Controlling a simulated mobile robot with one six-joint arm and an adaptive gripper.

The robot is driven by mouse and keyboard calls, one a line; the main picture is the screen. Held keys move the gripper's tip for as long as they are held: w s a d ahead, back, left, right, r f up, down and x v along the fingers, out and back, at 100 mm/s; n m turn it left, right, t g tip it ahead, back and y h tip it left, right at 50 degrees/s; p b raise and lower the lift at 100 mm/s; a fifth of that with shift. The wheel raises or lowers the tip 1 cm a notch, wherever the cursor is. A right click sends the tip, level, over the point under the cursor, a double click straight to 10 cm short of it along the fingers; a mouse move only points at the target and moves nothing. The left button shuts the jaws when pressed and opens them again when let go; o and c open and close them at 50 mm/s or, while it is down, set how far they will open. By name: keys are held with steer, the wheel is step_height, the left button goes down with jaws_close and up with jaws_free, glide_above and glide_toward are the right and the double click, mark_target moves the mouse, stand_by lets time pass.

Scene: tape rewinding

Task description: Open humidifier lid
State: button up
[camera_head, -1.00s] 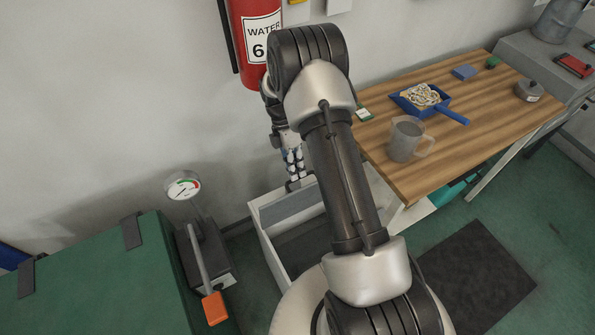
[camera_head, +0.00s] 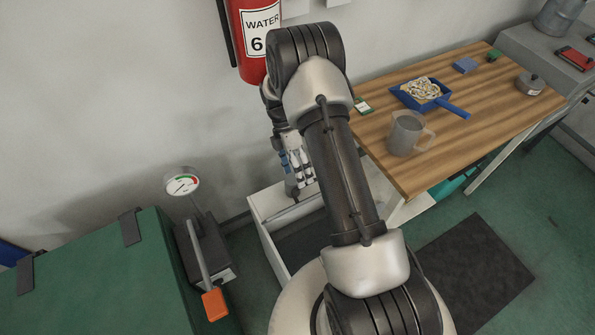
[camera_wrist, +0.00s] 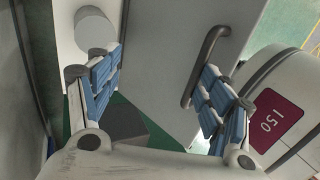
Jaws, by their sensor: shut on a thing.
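The humidifier seems to be the low white box (camera_head: 268,258) beside the table in the head view, with a dark interior partly hidden by my arm. In the wrist view a pale flat panel (camera_wrist: 160,65), seemingly its lid, carries a grey bar handle (camera_wrist: 208,62). In the head view my gripper (camera_head: 299,188) is at the box's back edge; the exact contact is hidden.
A wooden table (camera_head: 470,140) on the right holds a grey mug (camera_head: 404,134) and a blue dustpan (camera_head: 415,99). A green case (camera_head: 95,280) and a gauge (camera_head: 182,184) stand at left. A red extinguisher (camera_head: 247,35) hangs on the wall behind.

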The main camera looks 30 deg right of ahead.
step_height(320, 180, up, 10)
steer(key=c, duration=0.6)
step_height(320, 180, up, 9)
steer(key=w+d+t, duration=0.1)
steer(key=d+t, duration=0.1)
steer(key=b+x, duration=0.1)
steer(key=x, duration=0.4)
steer(key=b+x, duration=0.1)
steer(key=x, duration=0.5)
steer(key=w+b+x, duration=0.1)
steer(key=x, duration=0.5)
steer(key=shift+d+f+b, duration=0.1)
steer(key=shift+f+b, duration=0.1)
steer(key=shift+b, duration=0.1)
